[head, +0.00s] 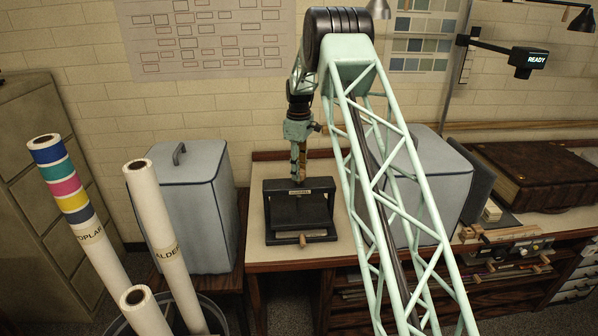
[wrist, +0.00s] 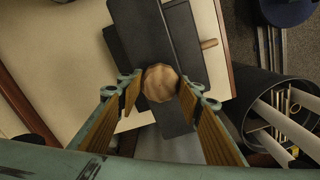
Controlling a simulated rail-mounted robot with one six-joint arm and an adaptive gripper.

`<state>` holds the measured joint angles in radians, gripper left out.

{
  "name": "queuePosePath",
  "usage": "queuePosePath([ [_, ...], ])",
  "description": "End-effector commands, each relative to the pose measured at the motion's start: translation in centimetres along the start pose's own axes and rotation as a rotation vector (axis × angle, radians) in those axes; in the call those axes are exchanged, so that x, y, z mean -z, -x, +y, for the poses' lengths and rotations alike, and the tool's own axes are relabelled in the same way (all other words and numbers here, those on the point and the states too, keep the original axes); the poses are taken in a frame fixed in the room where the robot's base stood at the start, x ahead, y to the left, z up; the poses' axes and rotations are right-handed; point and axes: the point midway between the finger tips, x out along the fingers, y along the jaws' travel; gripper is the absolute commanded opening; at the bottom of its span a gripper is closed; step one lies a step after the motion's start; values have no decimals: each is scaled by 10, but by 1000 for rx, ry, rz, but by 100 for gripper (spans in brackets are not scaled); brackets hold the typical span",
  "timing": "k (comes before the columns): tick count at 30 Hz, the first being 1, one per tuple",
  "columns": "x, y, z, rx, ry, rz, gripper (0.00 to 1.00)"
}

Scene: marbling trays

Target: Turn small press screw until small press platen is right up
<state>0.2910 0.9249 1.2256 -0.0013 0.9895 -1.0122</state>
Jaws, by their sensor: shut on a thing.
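The small press (head: 269,212) is a black frame on the pale bench top, with a small label plate on its crossbeam. In the wrist view, its dark crossbeam (wrist: 145,40) runs beneath the round, faceted wooden knob of the press screw (wrist: 160,83). My gripper (head: 298,172) points straight down over the middle of the crossbeam. Its wood-coloured finger pads are shut on the knob from both sides, as the wrist view shows. The screw's shaft is hidden below the knob. The platen sits in shadow inside the frame, and I cannot tell its exact height.
A wooden handle (head: 303,240) sticks out at the press's front. Grey covered boxes stand left (head: 190,215) and right (head: 452,185) of it. Paper rolls (head: 165,240) stand in a bin at front left. A large brown book (head: 545,170) lies at right.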

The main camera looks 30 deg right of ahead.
Motion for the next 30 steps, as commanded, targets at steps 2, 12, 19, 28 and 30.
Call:
queuePosePath([
  [2,0,1,0,-1,0,1,23],
  [12,0,0,0,-1,-1,0,47],
  [19,0,2,0,-1,-1,0,47],
  [28,0,20,0,-1,-1,0,47],
  [30,0,29,0,-2,-1,1,47],
])
